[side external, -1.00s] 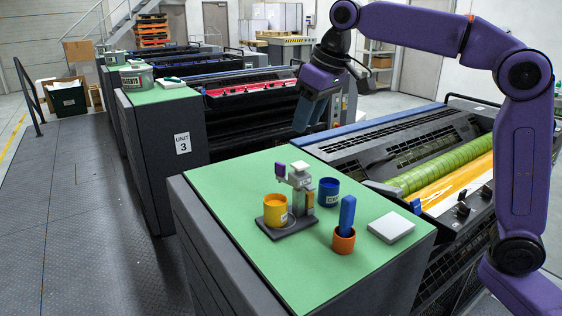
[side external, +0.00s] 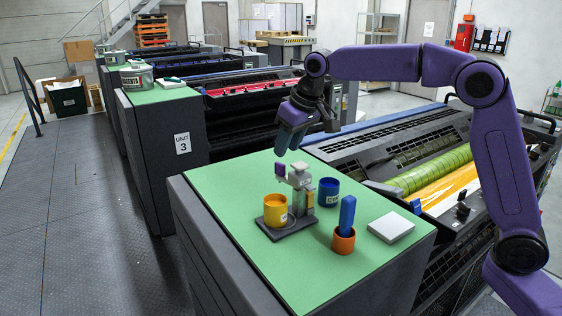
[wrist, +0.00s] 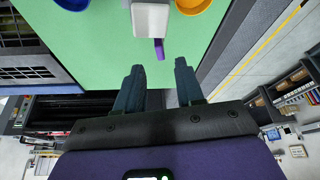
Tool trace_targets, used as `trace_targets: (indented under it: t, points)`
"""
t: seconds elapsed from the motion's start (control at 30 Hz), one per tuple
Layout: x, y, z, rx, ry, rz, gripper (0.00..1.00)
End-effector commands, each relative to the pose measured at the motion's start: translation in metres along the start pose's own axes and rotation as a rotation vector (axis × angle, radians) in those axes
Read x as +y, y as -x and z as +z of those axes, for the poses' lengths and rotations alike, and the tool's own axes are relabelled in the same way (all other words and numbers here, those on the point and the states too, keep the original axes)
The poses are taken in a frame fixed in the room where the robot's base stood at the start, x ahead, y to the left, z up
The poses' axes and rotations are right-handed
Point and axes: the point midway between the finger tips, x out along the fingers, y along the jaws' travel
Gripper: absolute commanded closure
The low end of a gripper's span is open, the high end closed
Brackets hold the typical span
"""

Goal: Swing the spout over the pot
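A small grey dispenser (side external: 300,197) stands on a dark base plate on the green cabinet top. Its light head (side external: 299,179) has a small purple tab (side external: 279,168) on the left end; the wrist view shows the pale head (wrist: 150,20) and purple tab (wrist: 159,49) from above. I cannot clearly make out the spout's outlet. A yellow pot (side external: 276,212) stands on the plate's left part, and a blue pot (side external: 329,193) is behind the dispenser to the right. My gripper (side external: 284,148) is above the tab, fingers pointing down. In the wrist view my gripper (wrist: 159,72) is open and empty, apart from the tab.
An orange cup (side external: 344,241) holding an upright blue object (side external: 347,213) stands at the front, with a flat white block (side external: 391,226) to its right. The press with green and yellow rollers (side external: 438,172) lies at right. The green top's left part is clear.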

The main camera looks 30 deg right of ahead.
Motion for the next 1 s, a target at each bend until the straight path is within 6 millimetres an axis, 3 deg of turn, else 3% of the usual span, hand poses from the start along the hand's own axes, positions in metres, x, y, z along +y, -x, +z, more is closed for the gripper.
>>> trace_targets:
  t: [0.1,0.33,0.77,0.9,1.0]
  points:
    - [0.000,-0.023,0.001,-0.004,-0.001,0.001,0.63]
    - [0.000,-0.051,0.000,-0.001,-0.001,0.000,0.63]
    - [0.000,-0.060,0.000,0.001,0.000,0.000,0.63]
    - [0.000,-0.060,0.000,0.001,0.000,0.000,1.00]
    - [0.000,-0.060,0.000,0.000,0.000,0.000,1.00]
